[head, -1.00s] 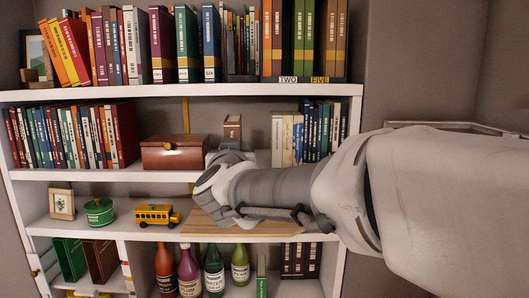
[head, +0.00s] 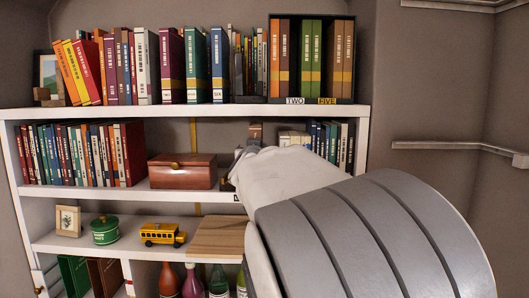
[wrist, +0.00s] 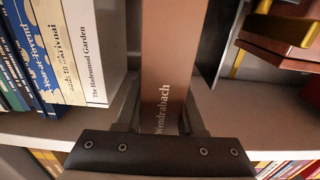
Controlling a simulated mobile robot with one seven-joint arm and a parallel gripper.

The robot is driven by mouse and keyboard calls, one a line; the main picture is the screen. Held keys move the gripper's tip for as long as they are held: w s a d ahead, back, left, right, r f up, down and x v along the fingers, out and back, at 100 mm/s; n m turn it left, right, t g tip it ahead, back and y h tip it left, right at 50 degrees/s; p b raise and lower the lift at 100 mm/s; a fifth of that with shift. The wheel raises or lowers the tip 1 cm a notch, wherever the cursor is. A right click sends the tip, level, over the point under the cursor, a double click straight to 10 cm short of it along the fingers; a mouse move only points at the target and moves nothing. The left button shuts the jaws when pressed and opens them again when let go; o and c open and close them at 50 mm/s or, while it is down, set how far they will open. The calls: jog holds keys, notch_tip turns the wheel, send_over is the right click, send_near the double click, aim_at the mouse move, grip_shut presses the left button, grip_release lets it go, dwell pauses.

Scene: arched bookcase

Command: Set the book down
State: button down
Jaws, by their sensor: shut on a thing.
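A brown book (wrist: 165,70) marked "Wendrabach" is held between the two fingers of my gripper (wrist: 164,112) in the wrist view. My gripper is shut on it. In the head view only a small brown upper part of the book (head: 255,131) shows, above my arm, in the gap of the middle shelf (head: 160,193). My arm hides the rest of it and most of the gripper. I cannot tell whether the book's lower edge touches the shelf board.
White-spined books (wrist: 88,50) stand close beside the held book, on the left in the wrist view. A reddish wooden box (head: 182,171) stands left of the gap in the head view. A dark panel (wrist: 216,40) is close on the book's other side.

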jog(key=shift+w+r, duration=0.1)
jog(key=shift+w, duration=2)
jog(key=shift+w+f, duration=0.45)
jog(key=shift+f, duration=0.3)
jog(key=shift+s, duration=0.15)
jog(key=shift+f, duration=0.2)
jog(key=c, duration=0.5)
grip_release()
